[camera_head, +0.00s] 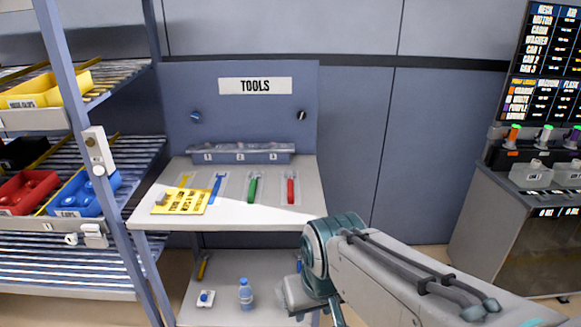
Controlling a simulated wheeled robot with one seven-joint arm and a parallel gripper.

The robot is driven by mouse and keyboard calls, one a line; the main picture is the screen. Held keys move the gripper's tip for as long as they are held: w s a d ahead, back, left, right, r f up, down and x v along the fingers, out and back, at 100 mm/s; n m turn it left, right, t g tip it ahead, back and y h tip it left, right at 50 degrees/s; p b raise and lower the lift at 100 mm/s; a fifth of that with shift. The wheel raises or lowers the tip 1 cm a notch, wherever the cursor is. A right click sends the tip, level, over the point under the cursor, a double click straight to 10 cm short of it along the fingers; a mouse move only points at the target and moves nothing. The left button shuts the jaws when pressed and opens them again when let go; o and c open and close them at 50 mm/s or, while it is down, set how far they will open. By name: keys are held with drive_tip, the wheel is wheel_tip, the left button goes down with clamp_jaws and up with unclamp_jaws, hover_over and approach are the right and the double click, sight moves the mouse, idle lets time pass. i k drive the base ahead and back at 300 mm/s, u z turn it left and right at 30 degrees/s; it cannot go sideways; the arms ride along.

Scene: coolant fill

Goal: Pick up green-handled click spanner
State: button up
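The green-handled spanner (253,188) lies on the tool bench top (225,217), in a pale slot between a blue-handled spanner (217,187) and a red-handled spanner (291,189). A yellow-handled spanner (185,182) lies at the left of the row. My arm reaches in from the lower right, in front of the bench and below its top. My gripper's fingers are not visible; the arm's end points down and away near the bench's right leg. Nothing covers the green spanner.
A lower shelf (225,308) holds a bottle (245,294). Shelving with a blue bin (88,193) stands left; a counter (520,220) stands right.

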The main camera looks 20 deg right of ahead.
sight(252, 189)
drive_tip(key=z, duration=0.4)
drive_tip(key=i, duration=1.1)
drive_tip(key=u, duration=0.4)
